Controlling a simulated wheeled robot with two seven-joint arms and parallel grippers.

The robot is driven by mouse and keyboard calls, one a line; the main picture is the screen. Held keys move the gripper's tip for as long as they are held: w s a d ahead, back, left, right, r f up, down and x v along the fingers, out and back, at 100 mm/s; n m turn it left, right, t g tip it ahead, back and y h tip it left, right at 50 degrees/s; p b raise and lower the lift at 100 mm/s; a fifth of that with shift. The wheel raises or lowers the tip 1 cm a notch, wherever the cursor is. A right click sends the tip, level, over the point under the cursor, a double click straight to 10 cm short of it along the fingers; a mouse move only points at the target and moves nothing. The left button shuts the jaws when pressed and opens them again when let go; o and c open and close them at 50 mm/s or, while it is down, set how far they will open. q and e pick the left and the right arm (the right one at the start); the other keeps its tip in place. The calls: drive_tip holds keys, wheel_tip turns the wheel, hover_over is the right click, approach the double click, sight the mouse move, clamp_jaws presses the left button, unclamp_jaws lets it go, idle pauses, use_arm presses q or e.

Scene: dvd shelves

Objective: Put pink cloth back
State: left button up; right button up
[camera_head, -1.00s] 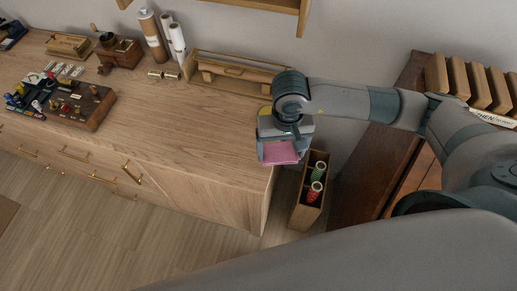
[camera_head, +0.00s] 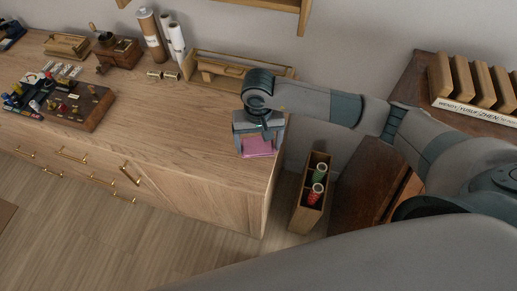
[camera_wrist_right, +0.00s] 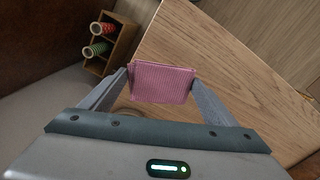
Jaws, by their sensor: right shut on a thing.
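The pink cloth (camera_head: 258,146) is a small folded square held between the fingers of my right gripper (camera_head: 257,153). In the right wrist view the pink cloth (camera_wrist_right: 162,82) sits between the two grey fingers of my right gripper (camera_wrist_right: 160,88), which is shut on it. The cloth is over the right end of the wooden cabinet top (camera_head: 180,120). I cannot tell whether it touches the surface. My left gripper is not in view.
A narrow wooden box (camera_head: 298,212) with red and green rolls stands on the floor right of the cabinet. A wooden tray (camera_head: 215,82) lies behind my right gripper. Dark organiser (camera_head: 75,112) and tools are at left. The cabinet's front middle is clear.

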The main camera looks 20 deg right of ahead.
sight(258, 146)
drive_tip(key=shift+f+b, duration=0.35)
drive_tip(key=shift+f, duration=1.45)
drive_tip(key=shift+f, duration=0.1)
drive_tip(key=shift+f, duration=0.1)
drive_tip(key=o, duration=1)
